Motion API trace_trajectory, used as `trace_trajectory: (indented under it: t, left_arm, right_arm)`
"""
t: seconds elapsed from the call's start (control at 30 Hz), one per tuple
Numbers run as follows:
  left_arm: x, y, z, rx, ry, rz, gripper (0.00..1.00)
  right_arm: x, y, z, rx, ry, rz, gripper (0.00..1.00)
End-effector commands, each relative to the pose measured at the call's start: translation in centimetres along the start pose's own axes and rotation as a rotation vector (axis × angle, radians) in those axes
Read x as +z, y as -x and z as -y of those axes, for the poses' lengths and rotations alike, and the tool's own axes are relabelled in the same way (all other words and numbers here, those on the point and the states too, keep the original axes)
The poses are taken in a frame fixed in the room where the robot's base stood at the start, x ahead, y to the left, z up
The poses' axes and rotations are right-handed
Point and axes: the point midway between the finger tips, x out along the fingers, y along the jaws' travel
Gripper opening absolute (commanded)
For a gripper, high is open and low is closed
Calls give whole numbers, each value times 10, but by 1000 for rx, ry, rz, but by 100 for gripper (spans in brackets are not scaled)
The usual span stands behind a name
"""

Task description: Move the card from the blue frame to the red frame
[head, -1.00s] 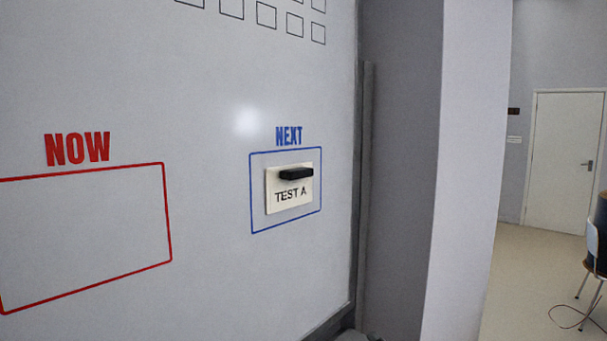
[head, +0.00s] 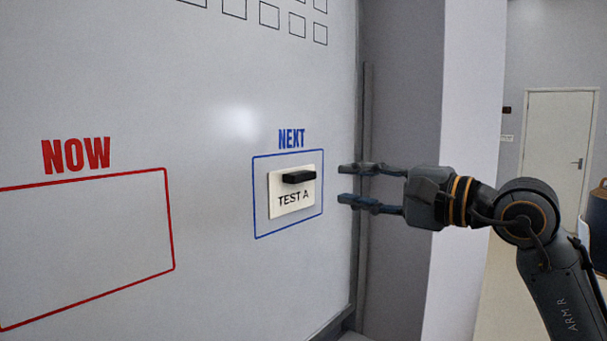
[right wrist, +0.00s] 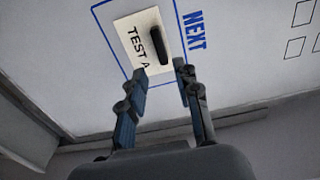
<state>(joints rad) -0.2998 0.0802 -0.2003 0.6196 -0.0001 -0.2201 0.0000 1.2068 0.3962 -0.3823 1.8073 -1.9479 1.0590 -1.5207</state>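A white card marked "TEST A" (head: 281,200) with a black handle (head: 298,177) is on the whiteboard inside the blue frame (head: 254,200) under "NEXT". The red frame (head: 170,220) under "NOW" is empty in its visible part; its left side is cut off. My right gripper (head: 342,184) is open and empty, to the right of the card and apart from it. In the right wrist view, the open fingers (right wrist: 160,74) point toward the card (right wrist: 132,28) and its black handle (right wrist: 161,46). My left gripper is not in view.
The whiteboard (head: 215,260) has rows of small black squares (head: 268,15) at the top. A pale pillar (head: 470,90) stands right of the board, behind my right arm. A door (head: 553,140) is far right. The board surface between the frames is clear.

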Motion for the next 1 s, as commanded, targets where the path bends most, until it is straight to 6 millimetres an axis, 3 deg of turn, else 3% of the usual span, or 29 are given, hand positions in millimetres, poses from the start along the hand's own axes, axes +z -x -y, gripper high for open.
trace_trajectory:
  t: [0.37, 0.5, 0.7, 1.0]
  left_arm:
    - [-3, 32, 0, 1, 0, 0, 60]
    - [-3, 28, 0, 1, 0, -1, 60]
    - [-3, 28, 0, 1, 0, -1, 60]
    - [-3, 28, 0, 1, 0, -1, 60]
  right_arm:
    - [2, -57, 4, 0, -9, 5, 32]
    - [0, -72, 0, 0, -6, 2, 32]
    - [1, -83, 0, -1, -6, 3, 32]
    - [1, -85, 0, -1, -6, 3, 32]
